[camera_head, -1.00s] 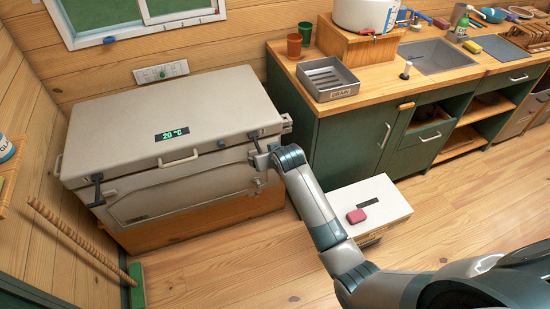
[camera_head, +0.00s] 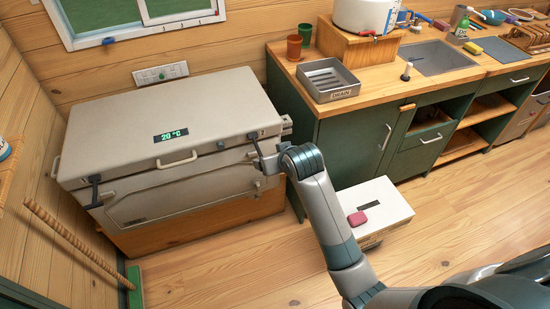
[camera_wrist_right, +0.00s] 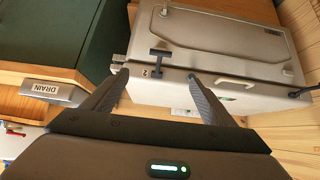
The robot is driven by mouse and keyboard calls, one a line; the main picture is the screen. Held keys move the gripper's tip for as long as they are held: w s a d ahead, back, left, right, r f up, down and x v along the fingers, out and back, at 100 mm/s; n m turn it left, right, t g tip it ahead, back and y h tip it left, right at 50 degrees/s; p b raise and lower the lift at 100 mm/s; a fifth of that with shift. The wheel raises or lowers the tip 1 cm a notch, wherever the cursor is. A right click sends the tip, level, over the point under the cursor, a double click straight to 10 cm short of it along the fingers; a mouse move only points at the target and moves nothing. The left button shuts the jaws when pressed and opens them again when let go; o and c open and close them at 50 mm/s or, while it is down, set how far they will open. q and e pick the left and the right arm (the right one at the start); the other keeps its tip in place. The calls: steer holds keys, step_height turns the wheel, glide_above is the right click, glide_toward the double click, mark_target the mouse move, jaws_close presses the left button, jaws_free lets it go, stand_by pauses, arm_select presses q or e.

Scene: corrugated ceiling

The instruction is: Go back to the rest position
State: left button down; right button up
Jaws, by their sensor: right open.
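The beige chest cooler (camera_head: 130,125) stands at the left with its lid down and a display reading 20 °C. A black latch (camera_head: 94,190) shows at its front left. Another black latch (camera_head: 256,147) shows at its front right, beside the end of my right arm. In the right wrist view my right gripper (camera_wrist_right: 157,75) is open, with nothing between its fingers. The cooler (camera_wrist_right: 215,45) and a T-shaped latch (camera_wrist_right: 161,62) lie beyond the fingertips. In the head view the right gripper's fingers are mostly hidden behind my wrist. My left gripper is not in view.
A green counter (camera_head: 340,140) with a drain tray (camera_head: 328,79) and a sink stands right of the cooler. The front floor is clear.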

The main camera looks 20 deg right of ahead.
stand_by(0.3)
